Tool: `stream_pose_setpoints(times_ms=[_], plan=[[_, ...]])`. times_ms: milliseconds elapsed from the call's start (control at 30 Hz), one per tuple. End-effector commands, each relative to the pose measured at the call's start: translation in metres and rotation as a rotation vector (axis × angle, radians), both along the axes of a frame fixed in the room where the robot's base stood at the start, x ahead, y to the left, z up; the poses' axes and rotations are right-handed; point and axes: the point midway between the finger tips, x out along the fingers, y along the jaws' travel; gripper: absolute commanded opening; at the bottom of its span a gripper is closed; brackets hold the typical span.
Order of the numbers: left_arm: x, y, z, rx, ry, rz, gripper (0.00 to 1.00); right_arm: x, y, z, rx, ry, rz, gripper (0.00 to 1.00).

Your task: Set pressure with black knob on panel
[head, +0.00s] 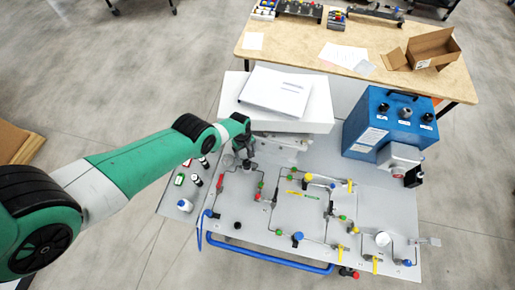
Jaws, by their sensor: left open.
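The grey panel (270,255) carries thin tubing, valves and coloured fittings. A small black knob (237,225) sits on its left part, near the front edge. The blue box (372,135) at the panel's back right also has black knobs on top, one at its left (384,107) and one at its right (428,117). I cannot tell which knob sets pressure. My left arm reaches in from the left. My left gripper (247,164) is open and points down over the panel's back left, behind the small black knob and apart from it. Its fingertips are small and dark here. My right gripper is out of view.
A white box with a binder (276,90) on it stands behind my gripper. Bottles and small parts (184,204) line the panel's left edge. A blue rail (270,259) runs along the front. A wooden table (300,40) with an open cardboard box (432,48) stands behind.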

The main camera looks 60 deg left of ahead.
Motion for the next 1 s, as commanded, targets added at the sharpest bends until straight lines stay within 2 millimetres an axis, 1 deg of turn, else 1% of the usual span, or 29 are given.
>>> stream_pose_setpoints(times_ms=[33, 133, 267, 367, 467, 800, 900, 1000], plan=[[0.000, 0.003, 0.008, 0.025, 0.017, -0.034, 0.81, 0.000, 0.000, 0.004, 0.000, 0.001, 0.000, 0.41], [0.000, 0.007, 0.009, 0.046, 0.029, -0.059, 0.81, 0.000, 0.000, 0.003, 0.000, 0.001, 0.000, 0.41], [0.000, 0.007, 0.004, 0.045, 0.028, -0.057, 0.81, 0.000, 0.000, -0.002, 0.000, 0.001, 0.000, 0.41], [0.000, 0.007, -0.005, 0.044, 0.028, -0.056, 0.81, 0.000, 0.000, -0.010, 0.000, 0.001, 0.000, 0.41], [0.000, 0.006, -0.020, 0.044, 0.028, -0.055, 0.81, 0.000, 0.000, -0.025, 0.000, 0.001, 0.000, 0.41], [0.000, 0.007, -0.091, 0.044, 0.026, -0.053, 0.81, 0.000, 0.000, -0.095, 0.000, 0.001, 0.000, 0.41], [0.000, 0.007, -0.104, 0.044, 0.026, -0.053, 0.81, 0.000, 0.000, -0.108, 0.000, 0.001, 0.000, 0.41], [0.000, 0.007, -0.109, 0.044, 0.026, -0.053, 0.81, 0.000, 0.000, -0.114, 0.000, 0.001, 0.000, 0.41]])
